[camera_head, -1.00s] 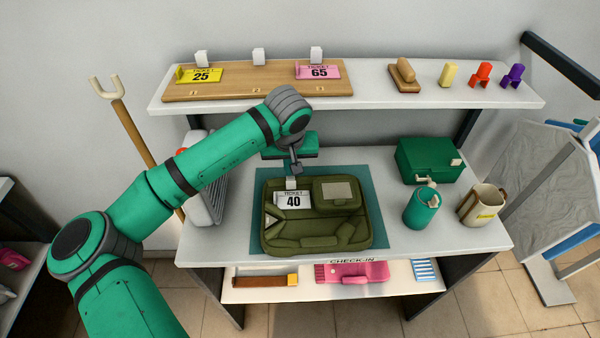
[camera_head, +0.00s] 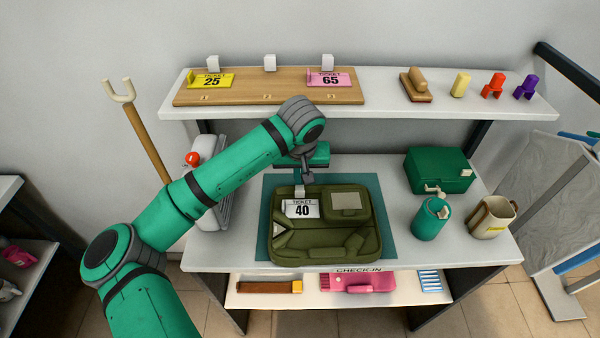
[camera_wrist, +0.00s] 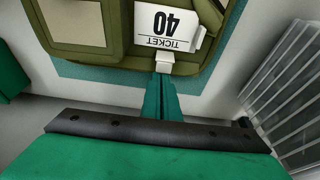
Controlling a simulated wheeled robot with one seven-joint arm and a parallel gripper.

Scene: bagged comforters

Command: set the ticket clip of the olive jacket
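The olive jacket (camera_head: 300,249) lies folded flat on the teal mat (camera_head: 391,240) on the counter. A white ticket marked 40 (camera_head: 301,209) lies on its upper left part, and the ticket also shows upside down in the wrist view (camera_wrist: 170,24). A small white clip (camera_head: 300,191) sits at the ticket's top edge, at the jacket's edge; it also shows in the wrist view (camera_wrist: 164,61). My gripper (camera_head: 307,180) is just behind the clip, pointing down. In the wrist view its fingers (camera_wrist: 163,78) are together, tips right at the clip. I cannot tell whether they touch it.
The upper shelf holds a wooden board (camera_head: 285,94) with a yellow ticket 25 (camera_head: 211,81) and a pink ticket 65 (camera_head: 330,79). A green case (camera_head: 438,170), green canister (camera_head: 432,221) and cream jug (camera_head: 490,218) stand at the right. A white rack stands left of the mat.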

